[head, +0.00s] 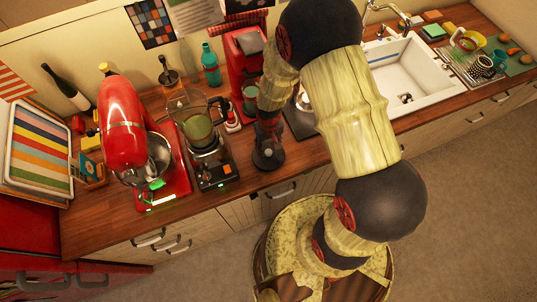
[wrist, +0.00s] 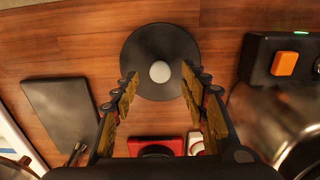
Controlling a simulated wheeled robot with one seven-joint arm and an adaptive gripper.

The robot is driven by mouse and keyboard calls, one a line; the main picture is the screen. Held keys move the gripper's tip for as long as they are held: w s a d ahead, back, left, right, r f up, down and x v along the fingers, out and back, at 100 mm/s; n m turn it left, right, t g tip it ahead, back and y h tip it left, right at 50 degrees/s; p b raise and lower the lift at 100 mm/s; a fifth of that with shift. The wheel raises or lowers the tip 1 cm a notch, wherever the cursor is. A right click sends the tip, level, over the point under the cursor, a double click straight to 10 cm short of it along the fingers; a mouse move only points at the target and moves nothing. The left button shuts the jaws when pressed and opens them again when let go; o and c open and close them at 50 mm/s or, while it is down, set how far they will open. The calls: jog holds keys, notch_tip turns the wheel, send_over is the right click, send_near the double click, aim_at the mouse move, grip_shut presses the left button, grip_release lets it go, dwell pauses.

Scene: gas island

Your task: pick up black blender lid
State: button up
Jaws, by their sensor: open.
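The black blender lid (wrist: 160,42) is a round black disc with a pale grey knob at its middle. It lies on the wooden counter at the top centre of the wrist view. My gripper (wrist: 160,77) is open, with its two fingertips spread to the left and right of the knob over the lid's lower part. Nothing is held between them. I cannot tell whether the tips touch the lid. In the head view my gripper (head: 268,142) points down at the counter's front part, and the dark lid (head: 268,161) shows partly below it.
The blender (head: 208,165) stands left of my gripper in the head view; its black base with an orange button (wrist: 285,63) is at right in the wrist view. A dark slab (wrist: 62,112) lies on the other side. A red machine (head: 246,65) stands behind.

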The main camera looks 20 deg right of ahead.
aim_at(269, 154)
jog(key=shift+w+f, duration=0.1)
jog(key=shift+f, duration=1.35)
jog(key=shift+c, duration=1.2)
grip_shut()
